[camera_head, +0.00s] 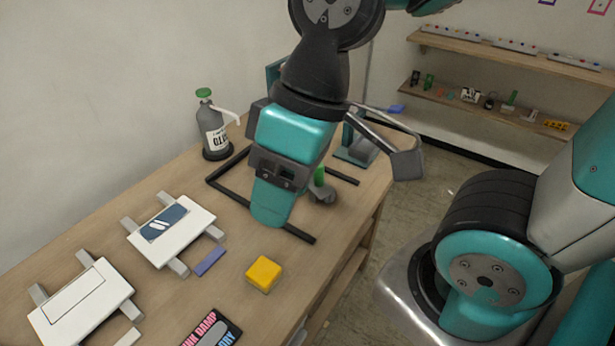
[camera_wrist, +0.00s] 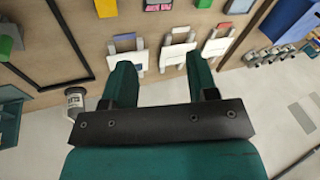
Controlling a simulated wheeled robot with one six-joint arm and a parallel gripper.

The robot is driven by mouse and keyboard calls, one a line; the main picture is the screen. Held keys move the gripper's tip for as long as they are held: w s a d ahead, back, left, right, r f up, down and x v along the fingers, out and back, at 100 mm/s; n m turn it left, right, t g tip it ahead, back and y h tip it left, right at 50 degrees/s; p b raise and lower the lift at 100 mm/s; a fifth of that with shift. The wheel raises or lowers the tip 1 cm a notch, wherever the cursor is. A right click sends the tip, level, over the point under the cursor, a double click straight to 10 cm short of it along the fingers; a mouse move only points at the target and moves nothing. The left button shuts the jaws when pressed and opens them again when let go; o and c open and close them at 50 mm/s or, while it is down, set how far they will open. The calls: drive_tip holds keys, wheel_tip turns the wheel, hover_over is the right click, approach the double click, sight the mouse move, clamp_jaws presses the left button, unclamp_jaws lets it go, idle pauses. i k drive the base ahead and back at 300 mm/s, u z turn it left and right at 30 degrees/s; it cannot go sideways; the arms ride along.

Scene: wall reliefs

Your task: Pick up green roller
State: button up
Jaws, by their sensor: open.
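A green part (camera_head: 319,177) with a dark grey piece at its base stands on the wooden table, just right of my gripper in the head view. It looks like the green roller, but my gripper partly covers it. A green patch (camera_wrist: 6,47) at the left edge of the wrist view may be the same thing, cut off by the frame. My gripper (camera_head: 272,205) hangs above the table, beside the green part and apart from it. In the wrist view its two fingers (camera_wrist: 160,78) are spread with nothing between them.
A black bar frame (camera_head: 226,185) lies around that area. A grey bottle with green cap (camera_head: 213,130) stands at the wall. A yellow block (camera_head: 264,274), a purple bar (camera_head: 210,262) and white clamped boards (camera_head: 172,232) lie nearer. A teal-based device (camera_head: 357,150) stands behind.

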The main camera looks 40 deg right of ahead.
sight(318, 187)
drive_tip(key=u, duration=1.9)
drive_tip(key=k, duration=1)
drive_tip(key=z, duration=1.3)
drive_tip(key=i, duration=0.5)
